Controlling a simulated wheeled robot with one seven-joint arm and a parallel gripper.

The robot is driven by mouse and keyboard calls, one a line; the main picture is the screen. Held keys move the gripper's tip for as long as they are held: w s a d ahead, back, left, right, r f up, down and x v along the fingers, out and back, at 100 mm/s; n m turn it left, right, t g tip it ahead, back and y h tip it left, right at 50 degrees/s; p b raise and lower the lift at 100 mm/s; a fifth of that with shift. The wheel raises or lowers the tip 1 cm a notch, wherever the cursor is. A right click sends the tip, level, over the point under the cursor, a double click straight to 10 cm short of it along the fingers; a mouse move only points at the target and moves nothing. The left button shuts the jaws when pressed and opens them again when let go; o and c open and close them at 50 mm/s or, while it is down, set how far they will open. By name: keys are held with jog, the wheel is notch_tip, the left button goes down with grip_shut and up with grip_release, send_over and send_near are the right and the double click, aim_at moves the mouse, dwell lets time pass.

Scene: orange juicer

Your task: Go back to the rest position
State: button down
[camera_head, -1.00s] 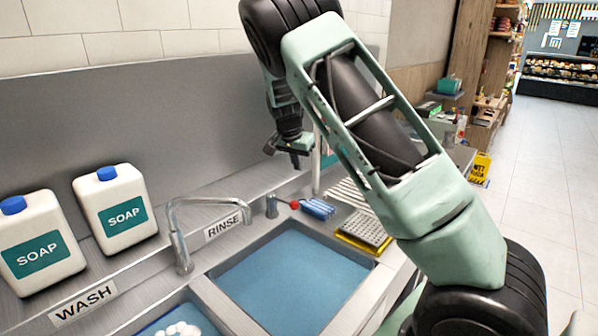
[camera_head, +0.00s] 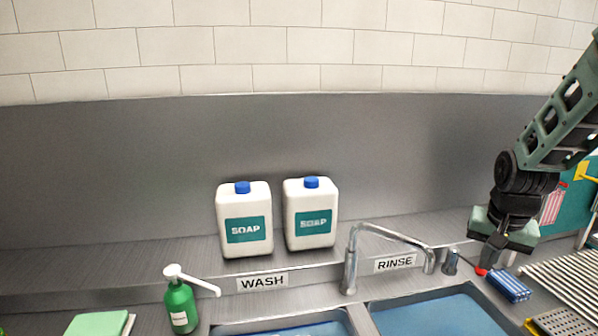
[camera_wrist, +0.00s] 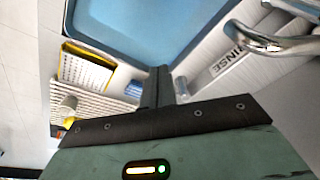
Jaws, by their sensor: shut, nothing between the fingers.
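My gripper (camera_head: 490,258) hangs at the right of the head view, fingers pointing down, above the back ledge beside the rinse basin (camera_head: 425,318). It is shut and holds nothing. In the wrist view the closed fingers (camera_wrist: 162,88) point toward the blue-bottomed basin (camera_wrist: 150,25). My arm comes in from the right edge and its base side is out of view.
A curved faucet (camera_head: 352,262) stands left of my gripper. A blue ribbed block (camera_head: 510,286) and a drying rack (camera_head: 565,280) lie close by on the right. Two soap jugs (camera_head: 245,220) and a green pump bottle (camera_head: 181,306) stand further left.

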jog(key=s+a+n+g+y+b, duration=0.1)
jog(key=s+a+n+g+b, duration=0.1)
jog(key=s+a+n, duration=1.2)
jog(key=s+a, duration=1.1)
jog(key=a, duration=0.1)
jog(key=shift+a+r+n, duration=0.25)
jog(key=shift+n, duration=0.05)
